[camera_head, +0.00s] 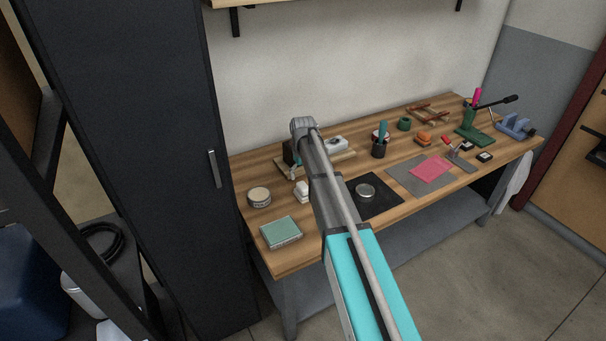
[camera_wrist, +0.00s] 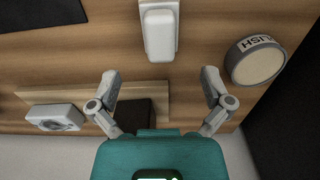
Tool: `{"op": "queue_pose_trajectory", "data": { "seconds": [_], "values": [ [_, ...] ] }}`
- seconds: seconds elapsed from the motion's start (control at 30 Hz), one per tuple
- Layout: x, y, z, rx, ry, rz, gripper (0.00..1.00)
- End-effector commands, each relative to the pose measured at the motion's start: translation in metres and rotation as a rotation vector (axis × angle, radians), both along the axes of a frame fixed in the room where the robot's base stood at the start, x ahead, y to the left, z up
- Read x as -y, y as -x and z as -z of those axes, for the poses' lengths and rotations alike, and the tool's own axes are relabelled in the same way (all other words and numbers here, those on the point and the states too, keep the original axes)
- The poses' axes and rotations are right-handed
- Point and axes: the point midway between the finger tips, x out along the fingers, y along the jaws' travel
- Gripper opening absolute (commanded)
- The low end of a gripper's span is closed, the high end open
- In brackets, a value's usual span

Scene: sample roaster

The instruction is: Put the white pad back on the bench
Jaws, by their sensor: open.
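A white block with rounded corners, which looks like the white pad (camera_wrist: 160,33), lies on the wooden bench (camera_wrist: 215,30) at the top middle of the wrist view. A second white piece shows at its upper end; I cannot tell if they are joined. In the head view the white pad (camera_head: 301,190) stands left of my arm, partly hidden by it. My gripper (camera_wrist: 160,74) is open above the bench. Its fingers are wide apart, with nothing between them, and the pad lies just beyond the fingertips. In the head view my arm hides most of the gripper.
A round tin (camera_wrist: 255,61) is close to the right finger. A wooden board (camera_wrist: 75,93) carries a white device (camera_wrist: 57,117) and a dark block. A black mat (camera_head: 381,195) with a round metal piece and a green box (camera_head: 281,232) flank the pad. A dark cabinet (camera_head: 150,130) stands left.

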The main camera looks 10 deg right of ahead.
Motion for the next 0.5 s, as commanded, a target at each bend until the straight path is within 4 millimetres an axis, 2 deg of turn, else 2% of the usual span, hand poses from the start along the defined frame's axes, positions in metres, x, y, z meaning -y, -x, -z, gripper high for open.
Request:
{"op": "queue_pose_trajectory", "data": {
  "seconds": [0.03,0.2,0.5],
  "values": [
    [0.0,0.0,-0.009,0.0,0.0,0.0,0.99],
    [0.0,0.0,-0.023,0.0,0.0,0.0,0.99],
    [0.0,0.0,-0.039,0.0,0.0,0.0,0.99]
  ]
}}
